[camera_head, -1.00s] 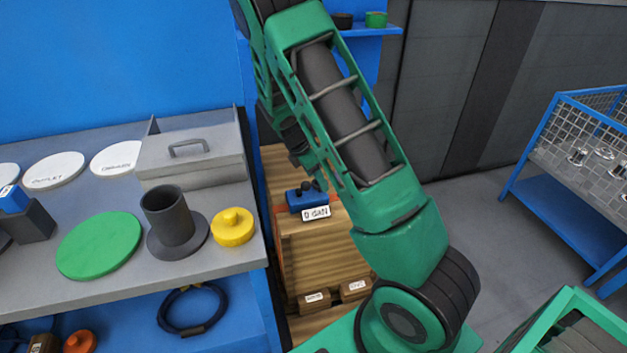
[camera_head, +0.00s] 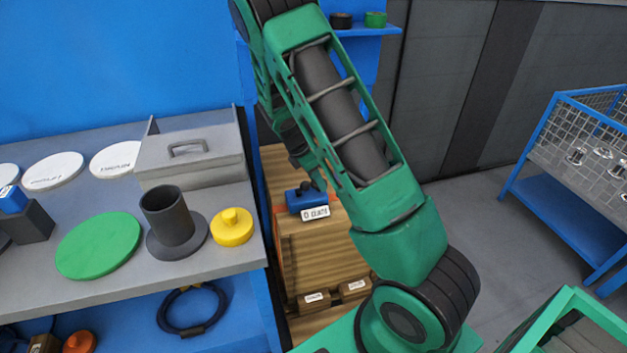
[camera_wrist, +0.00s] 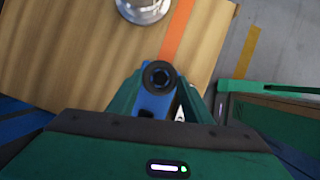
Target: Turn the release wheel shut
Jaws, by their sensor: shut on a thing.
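A blue block (camera_head: 296,200) with a dark knob (camera_head: 305,187) and a white tag lies on the wooden crate in the head view. In the wrist view a black round part with a hollow centre (camera_wrist: 160,75) sits at the end of a blue body (camera_wrist: 156,102), between my green fingers. My gripper (camera_wrist: 163,98) is shut on this blue block. In the head view my arm mostly hides the gripper, but a finger shows beside the knob. I cannot tell surely whether the dark round part is the release wheel. No other wheel is recognisable.
The wooden crate (camera_head: 315,255) stands beside the grey bench (camera_head: 120,205), which carries a flanged dark pipe (camera_head: 172,222), a yellow plug (camera_head: 232,228) and a green disc (camera_head: 98,245). A silver round fitting (camera_wrist: 144,8) is on the crate. A mesh cart (camera_head: 590,150) stands right.

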